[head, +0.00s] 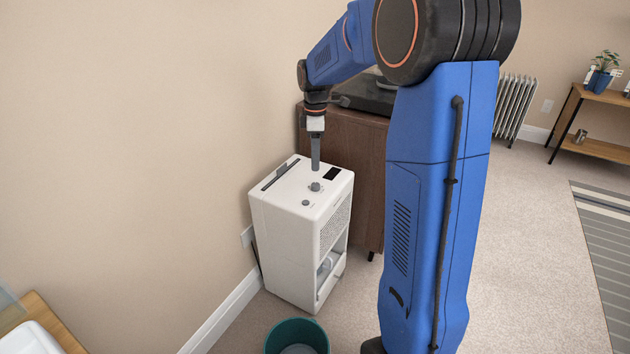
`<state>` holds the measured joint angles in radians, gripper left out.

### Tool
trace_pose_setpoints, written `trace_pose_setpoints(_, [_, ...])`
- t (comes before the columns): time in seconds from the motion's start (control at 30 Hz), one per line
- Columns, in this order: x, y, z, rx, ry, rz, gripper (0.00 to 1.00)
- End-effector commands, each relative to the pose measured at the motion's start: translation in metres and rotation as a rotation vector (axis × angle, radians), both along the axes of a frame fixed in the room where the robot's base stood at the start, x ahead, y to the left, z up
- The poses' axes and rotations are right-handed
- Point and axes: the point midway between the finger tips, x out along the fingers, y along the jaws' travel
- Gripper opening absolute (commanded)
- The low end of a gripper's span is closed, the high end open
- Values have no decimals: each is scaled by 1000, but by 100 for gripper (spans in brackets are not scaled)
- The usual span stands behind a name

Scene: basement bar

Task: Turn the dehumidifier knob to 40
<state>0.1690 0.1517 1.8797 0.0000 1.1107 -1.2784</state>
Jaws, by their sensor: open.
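The dehumidifier (283,243) is a white upright box on the carpet, close to the left wall. Its top carries a dark display (331,174), a long slot, a grey knob (315,187) near the middle and a smaller grey button (305,203) in front of it. My gripper (315,165) points straight down over the top, just above and slightly behind the knob in this view. Its jaws look empty. Whether the tips touch the dehumidifier's top cannot be told. The knob's markings are too small to read.
A brown wooden cabinet (343,150) with a dark turntable (368,93) stands right behind the dehumidifier. A teal bin (297,337) stands in front of it. A radiator (515,105) and a shelf (594,149) with a plant are at the back right.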

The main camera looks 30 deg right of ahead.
Motion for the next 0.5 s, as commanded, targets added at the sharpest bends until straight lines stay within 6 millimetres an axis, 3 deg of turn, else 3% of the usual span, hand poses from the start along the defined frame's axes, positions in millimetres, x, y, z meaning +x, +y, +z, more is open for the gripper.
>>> trace_pose_setpoints(0.3, [0,0,-57,0,2,0,43])
trace_pose_setpoints(0.5, [0,0,-81,0,2,0,43])
